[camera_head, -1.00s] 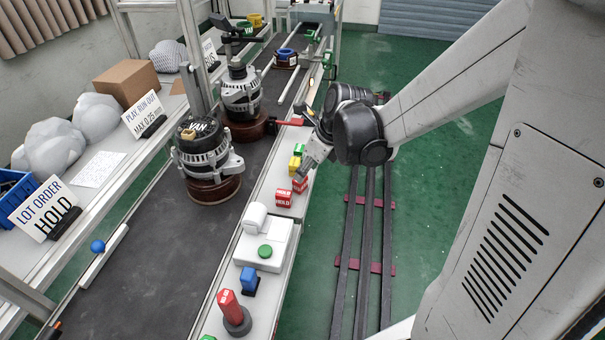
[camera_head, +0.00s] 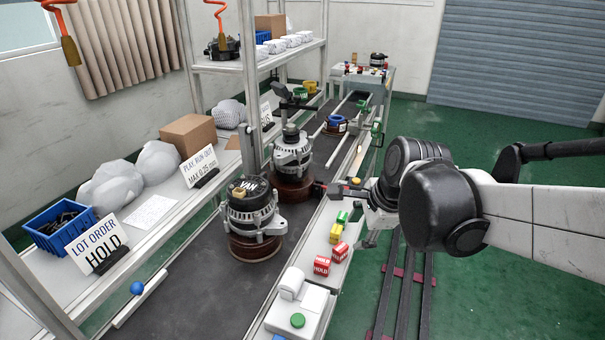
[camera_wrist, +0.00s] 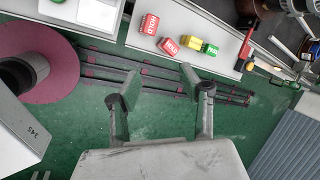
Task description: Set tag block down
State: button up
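Two red HOLD tag blocks stand close together on the pale ledge beside the belt, the nearer one (camera_head: 322,265) and the farther one (camera_head: 340,252). A yellow block (camera_head: 336,233) and a green block (camera_head: 342,217) are just beyond them. The wrist view shows the same row: red (camera_wrist: 149,25), red (camera_wrist: 168,46), yellow (camera_wrist: 192,43) and green (camera_wrist: 210,49). My gripper (camera_wrist: 153,72) is open, its fingers apart with only green floor and dark rails between them. It is off the ledge's floor side, apart from the blocks.
A white box with a green button (camera_head: 298,320) stands on the near ledge. Two alternators (camera_head: 251,215) (camera_head: 292,157) sit on round brown bases on the dark belt. A red-ended bar (camera_head: 322,188) juts over the belt edge. Floor right of the ledge is open, with rails.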

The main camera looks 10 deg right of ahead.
jog(key=s+a+r+n+t, duration=0.1)
jog(key=s+n, duration=0.4)
jog(key=n, duration=0.4)
jog(key=s+a+r+n+t+h, duration=0.1)
jog(key=s+n, duration=0.3)
jog(key=n, duration=0.5)
jog(key=shift+s+a+r+n, duration=0.35)
jog(key=shift+a+r+n, duration=0.1)
jog(key=shift+r, duration=0.3)
notch_tip(320, 180, down, 18)
jog(key=b, duration=1.8)
